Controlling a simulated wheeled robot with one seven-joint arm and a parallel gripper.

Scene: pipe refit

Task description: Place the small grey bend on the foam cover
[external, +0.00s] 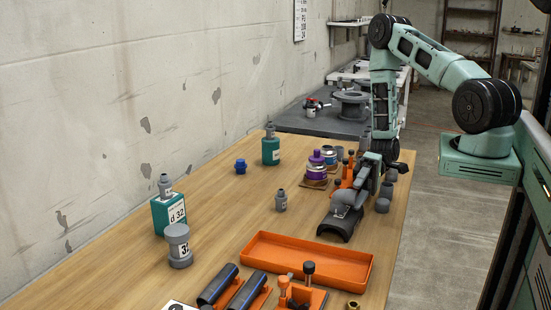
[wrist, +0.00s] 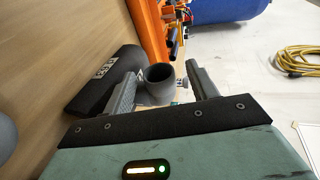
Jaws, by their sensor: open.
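The small grey bend (wrist: 158,84) shows in the wrist view between the two fingers of my gripper (wrist: 162,86), its round open mouth facing the camera. The fingers are apart, one on each side of it. The foam cover, a black half-round piece with a white label (wrist: 93,78), lies just left of the bend, partly behind the left finger. In the external view my gripper (external: 352,192) is low over the black cover (external: 338,227). Grey parts there overlap the cover, and I cannot tell whether the bend rests on it.
An orange tray (external: 308,281) lies in front of the cover. Grey fittings (external: 383,198) stand along the table's right edge. Purple and grey parts (external: 316,172) stand behind. A small grey bottle-like fitting (external: 281,201) is to the left, with bare wood around it.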

